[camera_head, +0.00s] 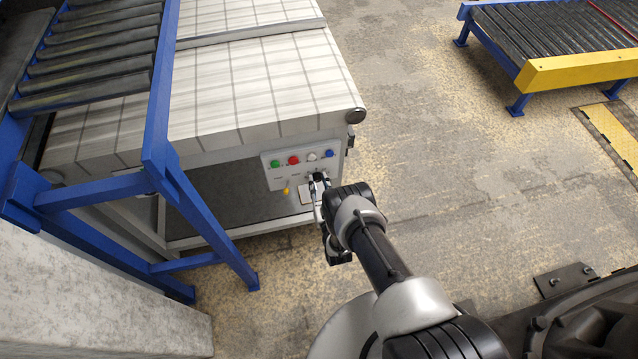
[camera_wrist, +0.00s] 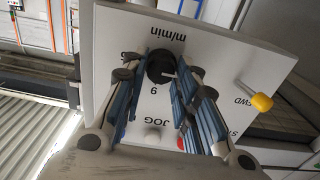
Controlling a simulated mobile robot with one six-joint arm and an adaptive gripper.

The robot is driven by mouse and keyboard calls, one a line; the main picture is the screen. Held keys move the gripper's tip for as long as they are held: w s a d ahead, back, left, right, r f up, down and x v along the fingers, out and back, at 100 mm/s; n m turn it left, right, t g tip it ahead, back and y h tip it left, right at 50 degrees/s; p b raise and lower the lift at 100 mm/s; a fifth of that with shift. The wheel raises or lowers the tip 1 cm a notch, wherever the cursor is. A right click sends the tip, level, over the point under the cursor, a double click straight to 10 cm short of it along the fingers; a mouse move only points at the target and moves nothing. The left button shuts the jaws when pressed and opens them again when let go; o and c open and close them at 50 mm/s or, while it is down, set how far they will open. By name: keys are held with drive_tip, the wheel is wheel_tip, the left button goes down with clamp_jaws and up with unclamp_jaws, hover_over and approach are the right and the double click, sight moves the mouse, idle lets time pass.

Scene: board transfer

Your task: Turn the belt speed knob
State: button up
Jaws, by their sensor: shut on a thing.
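The belt speed knob (camera_wrist: 160,68) is black and round with a pale pointer line. It sits on a light grey control panel (camera_wrist: 115,25) marked "m/min", with a "9" beside the knob. My gripper (camera_wrist: 161,80) has its two fingers on opposite sides of the knob and is shut on it. In the head view the knob (camera_head: 318,176) shows small at the panel's lower part, with my gripper (camera_head: 318,184) at it. My fingers hide part of the knob's dial markings.
The panel carries green (camera_head: 275,164), red (camera_head: 294,160), white (camera_head: 312,157) and blue (camera_head: 329,154) buttons. A yellow-tipped lever (camera_wrist: 262,102) stands out near my gripper. A blue-framed roller conveyor (camera_head: 160,120) is at left. Open floor (camera_head: 450,150) lies to the right.

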drive_tip(key=c, duration=0.4)
drive_tip(key=shift+m, duration=0.3)
drive_tip(key=m, duration=0.3)
drive_tip(key=shift+w+m+b, duration=0.1)
drive_tip(key=shift+m+b, duration=0.2)
drive_tip(key=shift+b, duration=0.05)
drive_tip(key=m, duration=0.4)
drive_tip(key=shift+d+b, duration=0.1)
drive_tip(key=shift+b, duration=0.2)
drive_tip(key=m, duration=0.5)
drive_tip(key=shift+b, duration=0.3)
drive_tip(key=shift+f+m, duration=0.1)
drive_tip(key=shift+m, duration=2.2)
